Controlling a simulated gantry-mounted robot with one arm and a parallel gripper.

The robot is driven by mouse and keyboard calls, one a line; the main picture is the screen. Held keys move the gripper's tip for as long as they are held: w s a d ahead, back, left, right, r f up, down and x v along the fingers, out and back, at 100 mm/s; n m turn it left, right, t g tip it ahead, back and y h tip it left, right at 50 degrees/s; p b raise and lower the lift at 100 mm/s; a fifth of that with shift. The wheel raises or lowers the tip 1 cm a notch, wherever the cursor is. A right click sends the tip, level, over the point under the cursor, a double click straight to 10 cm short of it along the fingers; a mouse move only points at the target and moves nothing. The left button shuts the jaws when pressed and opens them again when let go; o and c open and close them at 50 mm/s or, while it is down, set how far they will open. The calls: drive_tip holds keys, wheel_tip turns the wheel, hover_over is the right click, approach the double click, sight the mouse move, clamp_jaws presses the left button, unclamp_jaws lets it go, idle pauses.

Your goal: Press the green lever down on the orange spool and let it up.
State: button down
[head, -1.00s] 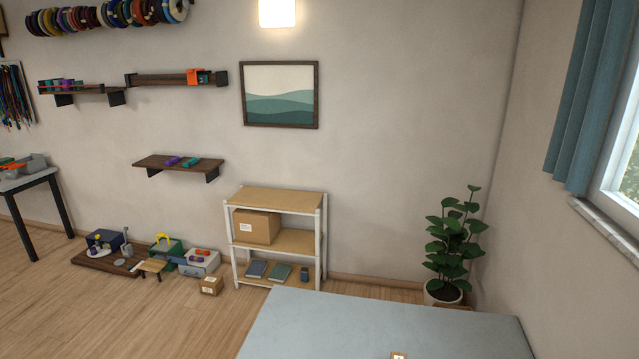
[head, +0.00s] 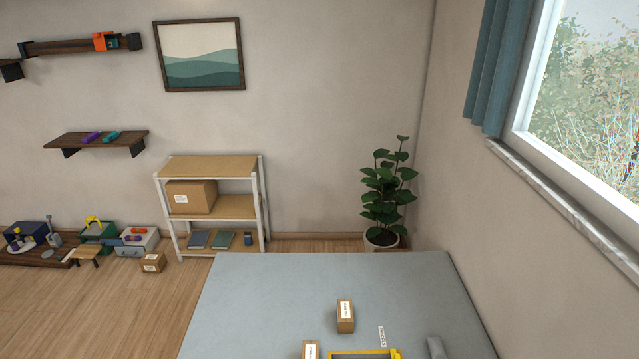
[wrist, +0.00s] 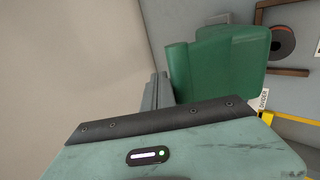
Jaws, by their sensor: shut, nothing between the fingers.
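I cannot make out the orange spool with its green lever for certain in either view. In the wrist view, a dark round spool-like thing (wrist: 284,42) with a reddish-brown centre sits at the upper right, beside a brown frame. A large green block (wrist: 217,62) with a rounded left end is close to the camera; I cannot tell what it is. My gripper (wrist: 158,88) shows in the wrist view with its teal housing and dark plate; it is shut and empty, left of the green block. The head view does not show my gripper.
A wall shelf holds an orange item (head: 102,41).

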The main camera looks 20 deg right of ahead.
drive_tip(key=shift+w+a+f, duration=0.15)
drive_tip(key=shift+w+a, duration=0.05)
drive_tip(key=shift+a, duration=0.4)
drive_tip(key=shift+w+a+f, duration=0.1)
drive_tip(key=shift+w+a, duration=0.1)
drive_tip(key=shift+a, duration=0.4)
drive_tip(key=shift+w+a+f+b, duration=0.2)
drive_tip(key=shift+a+f+b, duration=0.05)
drive_tip(key=shift+a, duration=0.35)
drive_tip(key=shift+w+a+f+b, duration=0.15)
drive_tip(key=shift+a+f+b, duration=0.05)
drive_tip(key=shift+a, duration=0.35)
drive_tip(key=shift+w+a+f+b, duration=0.2)
drive_tip(key=shift+a+f+b, duration=0.1)
drive_tip(key=shift+a, duration=0.3)
drive_tip(key=shift+w+a+f+b, duration=0.2)
drive_tip(key=shift+a+f, duration=0.1)
drive_tip(key=shift+a, duration=0.25)
drive_tip(key=shift+w+a+f+b, duration=0.15)
drive_tip(key=shift+a+f+b, duration=0.2)
drive_tip(key=shift+a, duration=0.15)
drive_tip(key=shift+w+a+f+b, duration=0.1)
drive_tip(key=shift+a+f+b, duration=0.2)
drive_tip(key=shift+a, duration=0.2)
